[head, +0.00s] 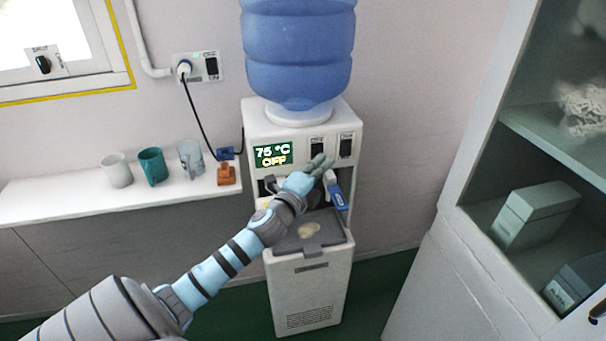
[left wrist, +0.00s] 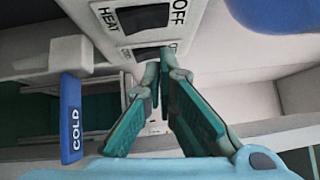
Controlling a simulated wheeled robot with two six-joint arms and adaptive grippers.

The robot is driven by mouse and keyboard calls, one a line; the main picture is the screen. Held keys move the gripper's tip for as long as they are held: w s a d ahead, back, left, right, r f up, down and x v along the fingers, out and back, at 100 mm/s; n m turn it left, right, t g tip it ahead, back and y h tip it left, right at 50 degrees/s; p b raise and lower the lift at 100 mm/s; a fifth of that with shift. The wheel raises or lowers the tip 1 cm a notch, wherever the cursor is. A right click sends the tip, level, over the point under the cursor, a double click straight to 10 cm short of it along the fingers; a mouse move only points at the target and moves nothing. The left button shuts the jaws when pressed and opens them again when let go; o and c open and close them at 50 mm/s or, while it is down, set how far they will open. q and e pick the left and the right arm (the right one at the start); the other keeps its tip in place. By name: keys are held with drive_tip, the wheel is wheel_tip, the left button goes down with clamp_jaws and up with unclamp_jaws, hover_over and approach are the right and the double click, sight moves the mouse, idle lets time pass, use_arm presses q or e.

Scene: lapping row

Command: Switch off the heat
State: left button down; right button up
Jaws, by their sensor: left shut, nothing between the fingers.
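The white water dispenser (head: 257,127) stands against the wall. Its green display (head: 273,154) reads 75 °C and OFF. Two dark switches sit on its upper front: a left one (head: 317,147) and a right one (head: 346,146). My left gripper (head: 320,164) is shut and empty, just below the left switch. In the left wrist view a switch plate (left wrist: 138,17) is labelled HEAT and OFF, with a second plate (left wrist: 148,50) under it. The fingertips (left wrist: 158,76) are close to the lower plate; I cannot tell whether they touch. My right gripper is out of view.
A blue COLD lever (left wrist: 71,118) hangs beside my left gripper. A blue bottle (head: 298,50) tops the dispenser. Several cups, including a teal one (head: 152,167), stand on the white shelf (head: 60,200) at left. A cabinet (head: 455,195) stands at right.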

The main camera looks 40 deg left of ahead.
use_arm(q)
drive_tip(key=s+d+r+b, duration=0.1)
drive_tip(key=s+d, duration=0.1)
drive_tip(key=s, duration=0.8)
drive_tip(key=shift+s+d+r, duration=0.15)
drive_tip(key=shift+s, duration=0.15)
